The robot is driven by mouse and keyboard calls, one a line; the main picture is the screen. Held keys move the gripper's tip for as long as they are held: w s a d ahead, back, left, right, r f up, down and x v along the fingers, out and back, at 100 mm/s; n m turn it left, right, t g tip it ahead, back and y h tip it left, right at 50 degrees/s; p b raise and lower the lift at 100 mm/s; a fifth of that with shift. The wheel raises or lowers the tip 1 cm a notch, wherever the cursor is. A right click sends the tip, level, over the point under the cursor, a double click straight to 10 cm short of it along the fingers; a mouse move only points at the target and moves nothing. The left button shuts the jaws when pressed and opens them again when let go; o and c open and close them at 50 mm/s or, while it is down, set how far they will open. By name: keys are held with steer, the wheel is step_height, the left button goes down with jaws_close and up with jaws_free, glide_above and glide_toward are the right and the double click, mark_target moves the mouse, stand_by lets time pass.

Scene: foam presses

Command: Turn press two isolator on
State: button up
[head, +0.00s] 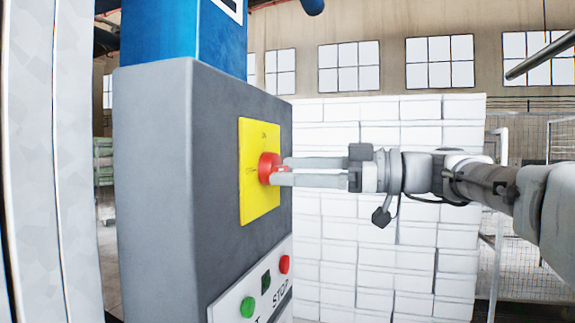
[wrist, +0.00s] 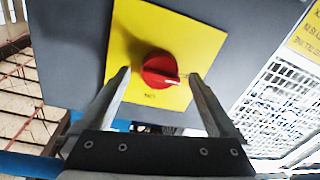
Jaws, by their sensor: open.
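The isolator is a round red knob (head: 266,168) on a yellow plate (head: 259,205), fixed to the front of a grey box (head: 170,190). A small label that looks like "ON" is at the plate's top in the head view. In the wrist view the red knob (wrist: 158,68) has a white mark pointing right, toward a small label I cannot read clearly. In the wrist view my gripper (wrist: 160,76) has a finger on each side of the knob, with visible gaps.
Below the plate, a light panel carries a green button (head: 247,306) and a red button (head: 284,264) marked STOP. A blue column (head: 185,35) rises above the box. A stack of white blocks (head: 390,250) stands behind my arm, with mesh fencing (head: 535,235) at the right.

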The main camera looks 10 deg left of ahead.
steer(key=shift+a, duration=0.75)
steer(key=c, duration=1.3)
